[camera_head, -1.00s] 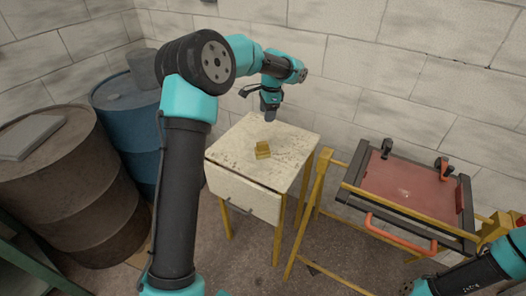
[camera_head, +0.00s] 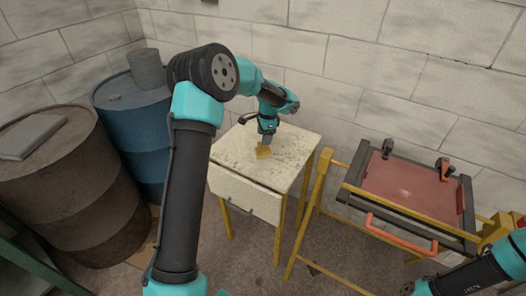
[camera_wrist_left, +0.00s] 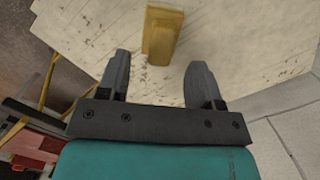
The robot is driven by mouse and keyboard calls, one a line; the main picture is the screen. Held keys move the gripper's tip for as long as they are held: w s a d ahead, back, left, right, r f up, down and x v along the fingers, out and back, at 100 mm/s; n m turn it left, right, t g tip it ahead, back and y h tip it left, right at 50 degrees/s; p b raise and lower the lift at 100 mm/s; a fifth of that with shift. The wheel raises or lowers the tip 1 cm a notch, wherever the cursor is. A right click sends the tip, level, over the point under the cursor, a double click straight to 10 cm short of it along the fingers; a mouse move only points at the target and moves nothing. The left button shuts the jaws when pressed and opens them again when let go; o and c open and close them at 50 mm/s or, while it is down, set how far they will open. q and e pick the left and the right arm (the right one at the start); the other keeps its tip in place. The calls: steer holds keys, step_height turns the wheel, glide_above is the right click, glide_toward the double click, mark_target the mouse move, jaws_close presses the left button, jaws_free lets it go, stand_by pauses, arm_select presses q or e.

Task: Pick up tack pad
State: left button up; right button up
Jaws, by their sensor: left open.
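The tack pad seems to be the small yellow block (camera_head: 263,153) on top of the small cream table. In the left wrist view the yellow block (camera_wrist_left: 161,36) lies just beyond the fingertips, in line with the gap between them. My left gripper (camera_head: 267,141) is directly above and close to the block in the head view. In the left wrist view its two dark fingers (camera_wrist_left: 158,66) are spread apart with nothing clearly held. My right arm shows at the lower right, but its gripper cannot be made out.
The cream table (camera_head: 290,150) has a drawer and a mostly bare, speckled top. A yellow stand with a red panel (camera_head: 405,185) in a dark frame is to the right. A brown drum (camera_head: 70,190) and a blue drum (camera_head: 140,125) stand at left. A block wall is behind.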

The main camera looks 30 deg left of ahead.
mark_target(263, 149)
arm_select(q)
steer(key=shift+f, duration=0.1)
steer(key=shift+s+a+f, duration=0.1)
steer(key=shift+a+f, duration=0.05)
steer(key=shift+f, duration=1.1)
steer(key=shift+a+f, duration=0.1)
steer(key=shift+f, duration=1.15)
steer(key=shift+c, duration=0.4)
steer(key=c, duration=1)
steer(key=shift+r, duration=0.15)
